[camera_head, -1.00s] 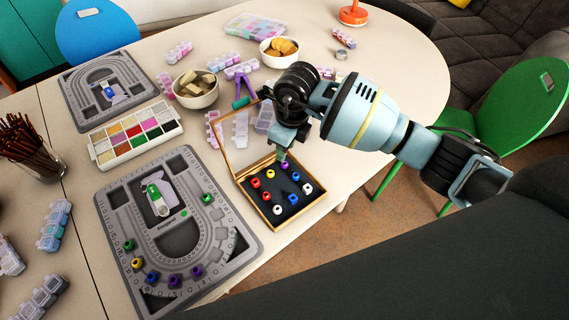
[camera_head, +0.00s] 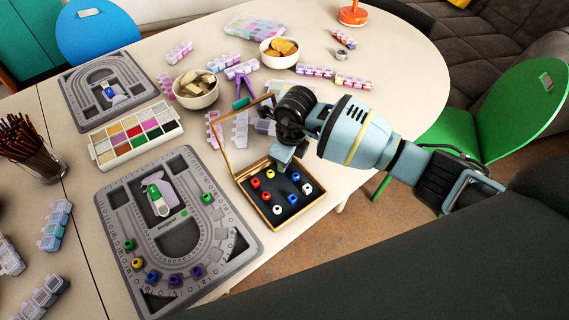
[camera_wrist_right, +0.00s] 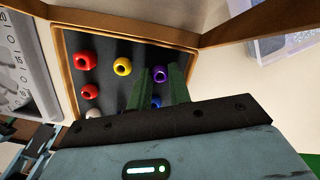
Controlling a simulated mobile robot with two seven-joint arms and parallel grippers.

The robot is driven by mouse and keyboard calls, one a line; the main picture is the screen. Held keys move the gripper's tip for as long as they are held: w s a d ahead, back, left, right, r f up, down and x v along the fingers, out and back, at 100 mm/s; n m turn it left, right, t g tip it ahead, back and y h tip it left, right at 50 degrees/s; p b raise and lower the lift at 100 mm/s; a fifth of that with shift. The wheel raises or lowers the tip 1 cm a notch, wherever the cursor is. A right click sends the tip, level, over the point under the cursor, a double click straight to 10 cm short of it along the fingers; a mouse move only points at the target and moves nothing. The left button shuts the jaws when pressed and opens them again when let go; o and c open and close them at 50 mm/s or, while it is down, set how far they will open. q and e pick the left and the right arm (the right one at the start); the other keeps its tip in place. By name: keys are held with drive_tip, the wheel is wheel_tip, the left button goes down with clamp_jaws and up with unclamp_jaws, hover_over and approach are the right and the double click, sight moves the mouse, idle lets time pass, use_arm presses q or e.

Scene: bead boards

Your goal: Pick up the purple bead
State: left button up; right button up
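A shallow wooden box (camera_head: 250,205) with an open lid and dark lining holds several beads: red (camera_head: 255,183), yellow (camera_head: 270,174), blue (camera_head: 292,199) and white (camera_head: 277,210). The purple bead (camera_wrist_right: 160,74) is in the box, near its back wall in the right wrist view. In the head view my right gripper hides it. My right gripper (camera_wrist_right: 159,72) is down at the bead, with its two green fingers apart on either side of it. Some beads at the bottom of the wrist view are partly hidden by the gripper. My left gripper is not in view.
A grey bead board (camera_head: 110,218) with several beads, two of them purple (camera_head: 197,270), lies left of the box. A tray of coloured compartments (camera_head: 135,133), bowls (camera_head: 196,90) and clear bead cases (camera_head: 255,27) stand behind. The raised lid (camera_head: 240,132) is close to the gripper.

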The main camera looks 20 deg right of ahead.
clamp_jaws()
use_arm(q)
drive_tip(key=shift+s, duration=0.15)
use_arm(e)
drive_tip(key=shift+r, duration=0.6)
drive_tip(key=shift+s+a+r, duration=0.15)
drive_tip(key=shift+s+r, duration=0.05)
drive_tip(key=shift+r, duration=0.4)
drive_tip(key=shift+s+a+r, duration=0.15)
drive_tip(key=shift+r, duration=0.45)
drive_tip(key=s+a, duration=0.3)
drive_tip(key=s+a+r, duration=0.1)
drive_tip(key=s+a, duration=0.2)
drive_tip(key=s, duration=0.1)
drive_tip(key=s+a, duration=0.3)
drive_tip(key=s, duration=0.1)
drive_tip(key=shift+s+a+r, duration=0.2)
drive_tip(key=shift+s+a, duration=0.05)
drive_tip(key=shift+a, duration=0.15)
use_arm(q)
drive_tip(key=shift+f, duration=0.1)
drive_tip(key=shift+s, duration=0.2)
